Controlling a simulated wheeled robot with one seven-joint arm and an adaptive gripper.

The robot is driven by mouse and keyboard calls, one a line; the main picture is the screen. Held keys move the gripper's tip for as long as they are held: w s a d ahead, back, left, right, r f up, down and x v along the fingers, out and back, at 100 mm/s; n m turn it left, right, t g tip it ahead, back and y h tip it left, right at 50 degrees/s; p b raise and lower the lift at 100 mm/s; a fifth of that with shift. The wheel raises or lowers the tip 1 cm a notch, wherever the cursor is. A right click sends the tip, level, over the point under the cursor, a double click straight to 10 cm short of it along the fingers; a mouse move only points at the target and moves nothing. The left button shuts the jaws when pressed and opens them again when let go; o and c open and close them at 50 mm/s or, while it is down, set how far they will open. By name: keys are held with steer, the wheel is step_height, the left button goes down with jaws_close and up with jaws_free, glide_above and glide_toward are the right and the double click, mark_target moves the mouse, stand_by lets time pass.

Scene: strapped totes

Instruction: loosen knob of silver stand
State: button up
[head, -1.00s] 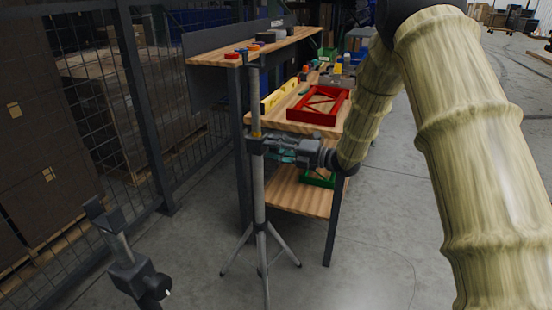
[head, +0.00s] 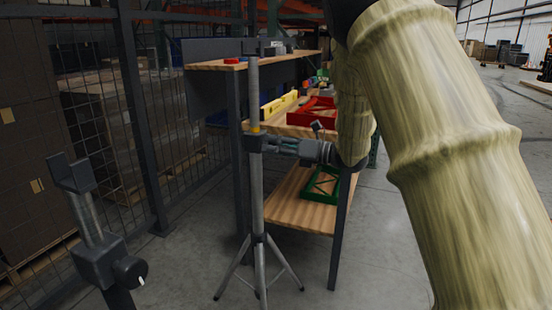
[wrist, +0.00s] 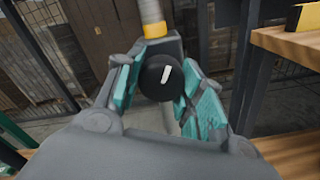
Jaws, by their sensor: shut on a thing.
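The silver stand (head: 257,195) stands upright on tripod legs left of the wooden shelves, with a yellow band just above its dark collar. In the wrist view its pole (wrist: 151,10) comes down to the collar. The round black knob (wrist: 156,80) faces the wrist camera, its white mark tilted slightly right of vertical. My gripper (head: 270,144) reaches the collar from the right. In the wrist view its teal-padded fingers are closed on the knob, one on each side. In the head view the fingers hide the knob.
A second, dark-headed stand (head: 98,262) with a side knob is near at the lower left. Wire mesh fencing runs behind on the left.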

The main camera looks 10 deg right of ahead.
steer(key=shift+a+f+n+b, duration=0.15)
steer(key=shift+f+n+b, duration=0.15)
steer(key=shift+n+b, duration=0.65)
steer(key=shift+r+b, duration=0.1)
steer(key=shift+b, duration=0.2)
steer(key=o, duration=1)
steer(key=shift+r, duration=0.1)
steer(key=shift+s+d, duration=0.1)
steer(key=shift+d, duration=0.2)
steer(key=v, duration=1.1)
steer(key=shift+s+d, duration=0.2)
